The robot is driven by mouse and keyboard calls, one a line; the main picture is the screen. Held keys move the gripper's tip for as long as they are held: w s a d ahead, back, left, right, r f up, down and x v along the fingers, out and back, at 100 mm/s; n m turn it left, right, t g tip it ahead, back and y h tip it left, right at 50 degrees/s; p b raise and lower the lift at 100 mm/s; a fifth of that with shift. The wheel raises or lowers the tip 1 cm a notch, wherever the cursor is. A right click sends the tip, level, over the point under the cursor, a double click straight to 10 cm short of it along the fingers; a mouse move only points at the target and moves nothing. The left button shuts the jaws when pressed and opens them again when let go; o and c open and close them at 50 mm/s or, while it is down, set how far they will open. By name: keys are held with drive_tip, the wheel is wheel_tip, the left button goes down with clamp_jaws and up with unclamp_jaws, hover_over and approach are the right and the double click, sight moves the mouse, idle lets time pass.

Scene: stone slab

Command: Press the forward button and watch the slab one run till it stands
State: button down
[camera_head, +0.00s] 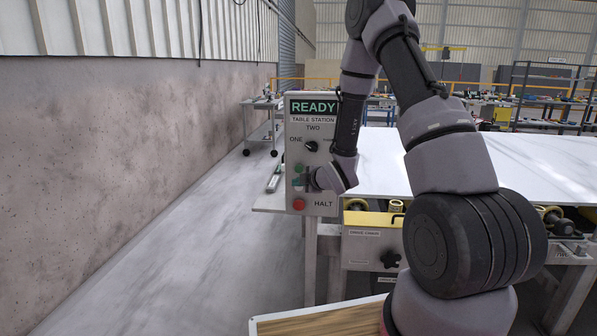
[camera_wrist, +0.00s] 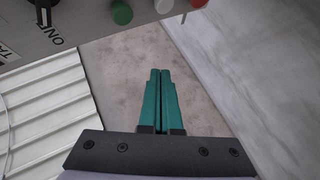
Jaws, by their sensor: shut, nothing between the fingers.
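The control panel (camera_head: 314,182) stands upright at the left end of the table, its display (camera_head: 313,107) reading READY. It has a dark selector knob (camera_head: 310,146) near the label ONE, a green button (camera_head: 298,169) and a red button (camera_head: 299,204) beside HALT. The wrist view shows the knob (camera_wrist: 43,10), the green button (camera_wrist: 121,12) and a white button (camera_wrist: 163,5).
A yellow-topped drive unit (camera_head: 372,219) sits under the table's front edge. A wooden-topped surface (camera_head: 320,322) is at the bottom. A wheeled trolley (camera_head: 262,115) stands behind left. The floor (camera_head: 190,240) between wall and table is clear.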

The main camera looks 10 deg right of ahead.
sight(301, 171)
drive_tip(key=shift+w+d, duration=0.45)
drive_tip(key=shift+w, duration=0.95)
drive_tip(key=shift+w+d, duration=0.45)
drive_tip(key=shift+w, duration=0.95)
drive_tip(key=shift+w+d, duration=0.45)
drive_tip(key=shift+w, duration=0.95)
drive_tip(key=shift+w+d, duration=0.15)
drive_tip(key=shift+w, duration=0.25)
